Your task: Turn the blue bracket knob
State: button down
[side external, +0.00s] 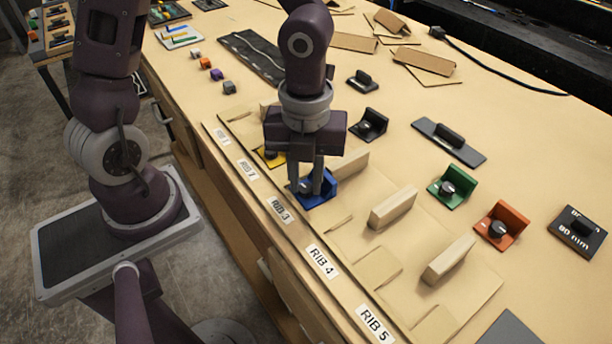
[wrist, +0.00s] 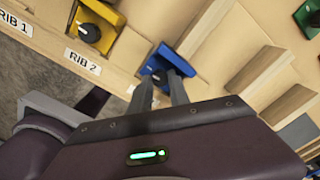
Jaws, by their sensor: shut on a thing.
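The blue bracket (side external: 320,195) sits on the wooden board beside the RIB 3 label in the side external view. My gripper (side external: 312,188) points down over it, its two fingers closed on the bracket's knob. The knob itself is mostly hidden by the fingers. In the wrist view the blue bracket (wrist: 176,58) shows at the fingertips of my gripper (wrist: 164,82), with a small dark bit of the knob near them.
A yellow bracket (side external: 268,156) stands close by on the RIB 2 side. A green bracket (side external: 452,187) and an orange bracket (side external: 500,226) stand to the right. Upright wooden blocks (side external: 392,207) rise near the blue bracket. The board's front edge carries rib labels.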

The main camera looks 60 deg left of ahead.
aim_at(306, 188)
jog(key=shift+m, duration=0.4)
dwell(0.3)
jog(key=c, duration=1.5)
grip_release()
jog(key=shift+r, duration=0.15)
notch_tip(306, 188, up, 7)
jog(key=shift+f, duration=0.1)
